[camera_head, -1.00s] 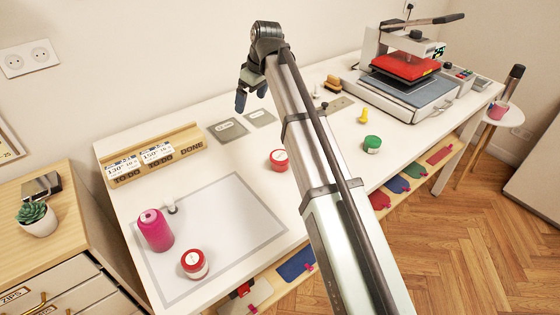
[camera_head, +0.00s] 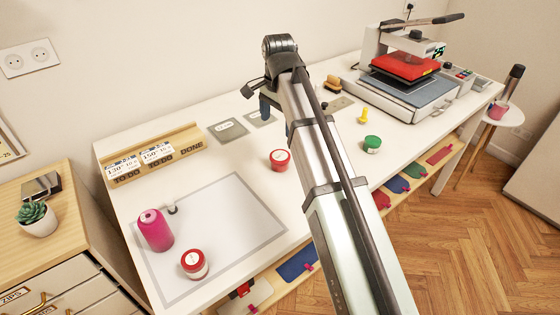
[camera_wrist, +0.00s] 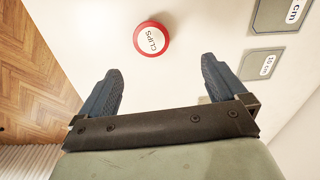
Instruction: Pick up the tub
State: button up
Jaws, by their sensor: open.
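A tub with a red lid marked "CLIPS" (camera_wrist: 151,39) sits upright on the white table in the wrist view, ahead of my open fingers and apart from them. It appears to be the red-lidded tub (camera_head: 280,161) mid-table in the head view. Another red-lidded tub (camera_head: 194,264) stands on the grey-bordered mat at front left. A green tub (camera_head: 372,144) stands right of my arm. My gripper (camera_wrist: 162,92) is open and empty above the table; in the head view my arm partly hides it.
A pink spool (camera_head: 155,230) stands on the mat (camera_head: 240,215). Grey labelled plates (camera_head: 228,130) lie behind the middle tub. A wooden sign holder (camera_head: 150,155) stands at back left. A heat press (camera_head: 405,80) stands at the far right. The table around the middle tub is clear.

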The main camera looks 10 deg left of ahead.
aim_at(280, 156)
jog(key=f+m, duration=0.2)
jog(key=f, duration=0.1)
jog(key=f+m, duration=0.2)
jog(key=m, duration=0.1)
jog(key=f+m, duration=0.2)
jog(key=f, duration=0.1)
jog(key=shift+s+d+f+m, duration=0.2)
jog(key=shift+s+f+m, duration=0.1)
jog(key=shift+s+d+f, duration=0.1)
jog(key=shift+f, duration=1.25)
jog(key=shift+d+f, duration=0.1)
jog(key=shift+f, duration=1.2)
jog(key=c, duration=1.1)
jog(key=shift+r, duration=0.2)
jog(key=shift+c, duration=0.2)
